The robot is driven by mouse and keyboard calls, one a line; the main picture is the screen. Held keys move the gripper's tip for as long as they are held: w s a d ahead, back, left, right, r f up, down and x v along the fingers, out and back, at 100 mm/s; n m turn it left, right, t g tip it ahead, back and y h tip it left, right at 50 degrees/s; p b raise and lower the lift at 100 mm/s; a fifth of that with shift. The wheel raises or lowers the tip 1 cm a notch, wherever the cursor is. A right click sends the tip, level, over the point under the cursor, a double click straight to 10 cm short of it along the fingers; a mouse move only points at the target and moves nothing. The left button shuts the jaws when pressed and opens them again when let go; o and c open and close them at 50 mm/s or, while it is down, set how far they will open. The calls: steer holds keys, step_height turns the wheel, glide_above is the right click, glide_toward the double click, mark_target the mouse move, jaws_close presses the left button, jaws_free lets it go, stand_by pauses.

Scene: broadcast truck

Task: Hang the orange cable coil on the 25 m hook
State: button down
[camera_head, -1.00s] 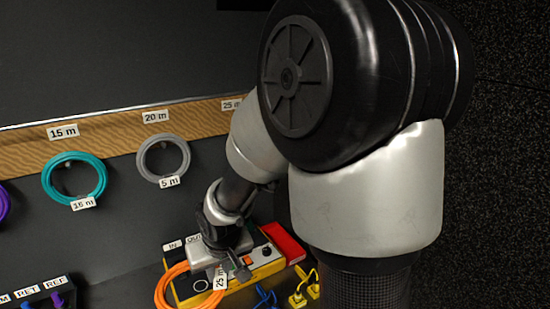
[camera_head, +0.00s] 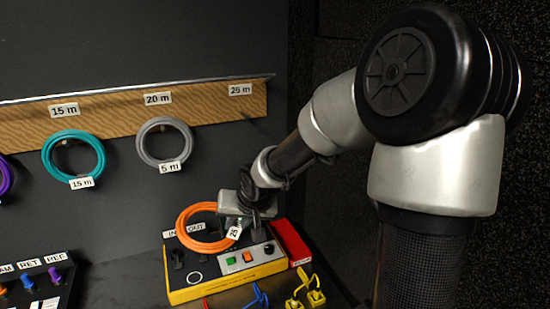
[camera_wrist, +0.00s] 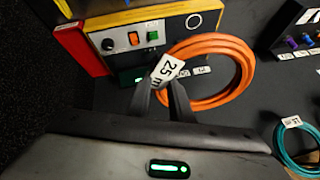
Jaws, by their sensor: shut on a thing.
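The orange cable coil (camera_head: 203,244) with its tag is held by my gripper (camera_head: 240,212) in front of the yellow-edged box. In the wrist view the orange coil (camera_wrist: 236,62) hangs beyond my fingertips (camera_wrist: 166,88), and its white tag (camera_wrist: 167,70) reads 25. My gripper is shut on the coil close to the tag. The 25 m label (camera_head: 240,90) is on the wooden strip (camera_head: 205,109) at the upper right of the head view, above and right of the coil. The hook below that label is small and dark and hard to make out.
A grey coil (camera_head: 189,141) tagged 5 m hangs under the 20 m label, and a teal coil (camera_head: 102,160) under 15 m. The yellow-edged box (camera_head: 228,286), a red box (camera_head: 292,243) and yellow connectors (camera_head: 316,298) stand below. The wall under the 25 m label is clear.

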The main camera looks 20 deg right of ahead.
steer(key=w+d+r+m+t+h+b, duration=0.3)
steer(key=w+d+r+m+t+b, duration=0.8)
steer(key=d+t, duration=0.4)
steer(key=shift+n+g, duration=0.6)
steer(key=shift+n, duration=0.1)
steer(key=w, duration=0.4)
steer(key=w+f+b, duration=0.1)
steer(key=w, duration=0.3)
steer(key=w+d+f, duration=0.1)
steer(key=w, duration=0.4)
steer(key=shift+b, duration=0.35)
steer(key=shift+f, duration=0.1)
stand_by(0.6)
steer(key=c, duration=1.5)
jaws_free()
